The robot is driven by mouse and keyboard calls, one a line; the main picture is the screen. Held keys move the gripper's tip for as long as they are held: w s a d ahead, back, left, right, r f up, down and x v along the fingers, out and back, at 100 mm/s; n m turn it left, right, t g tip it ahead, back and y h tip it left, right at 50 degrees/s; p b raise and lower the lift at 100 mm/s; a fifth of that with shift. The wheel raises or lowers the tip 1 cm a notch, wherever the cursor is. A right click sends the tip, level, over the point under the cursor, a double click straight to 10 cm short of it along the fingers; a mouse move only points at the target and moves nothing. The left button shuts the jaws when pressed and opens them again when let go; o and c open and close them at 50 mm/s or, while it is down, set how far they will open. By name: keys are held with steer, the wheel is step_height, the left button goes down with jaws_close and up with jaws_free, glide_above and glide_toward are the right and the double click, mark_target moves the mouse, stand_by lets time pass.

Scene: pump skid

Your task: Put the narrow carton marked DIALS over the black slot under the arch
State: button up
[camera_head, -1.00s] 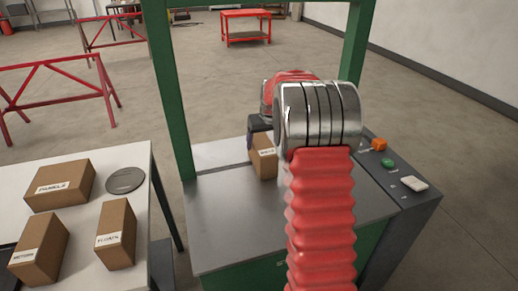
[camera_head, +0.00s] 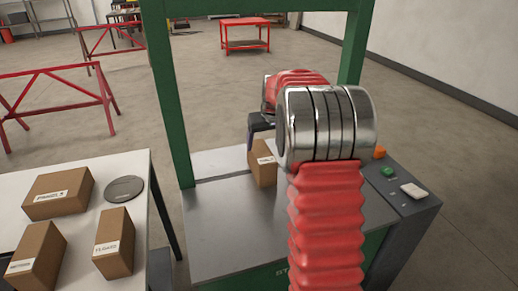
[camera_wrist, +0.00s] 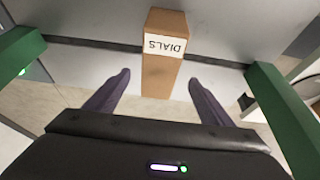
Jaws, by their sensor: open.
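The narrow brown carton marked DIALS (camera_wrist: 163,46) stands across the thin black slot (camera_wrist: 90,42) in the wrist view; the slot shows on both sides of it. In the head view the carton (camera_head: 263,164) stands upright on the metal top under the green arch, partly behind my arm. My gripper (camera_wrist: 159,77) is open, with its two dark fingers apart on either side of the carton and clear gaps between. In the head view my gripper (camera_head: 262,122) is mostly hidden by my wrist, above and behind the carton. The carton's exact contact with the slot is hard to tell.
Green arch posts (camera_head: 166,95) rise on both sides. A white table (camera_head: 75,182) at left holds several other cartons and a grey disc (camera_head: 124,189). A control panel (camera_head: 402,190) with orange and green buttons is at right. The front metal top (camera_head: 230,225) is clear.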

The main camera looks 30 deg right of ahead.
steer(key=s+a+r+n, duration=0.1)
steer(key=s+a+r, duration=0.5)
steer(key=a, duration=0.4)
steer(key=s+a+r, duration=0.4)
steer(key=s+a, duration=0.4)
steer(key=a, duration=0.2)
steer(key=s+a+f, duration=0.1)
steer(key=s+a, duration=0.2)
steer(key=s, duration=0.3)
steer(key=s+a+f+n, duration=0.1)
steer(key=s+a, duration=0.3)
steer(key=s, duration=0.3)
steer(key=s+a+f+t+y, duration=0.1)
steer(key=s+a+f, duration=0.1)
steer(key=s, duration=0.5)
steer(key=shift+a+n, duration=0.4)
steer(key=shift+a, duration=0.4)
steer(key=shift+c, duration=0.5)
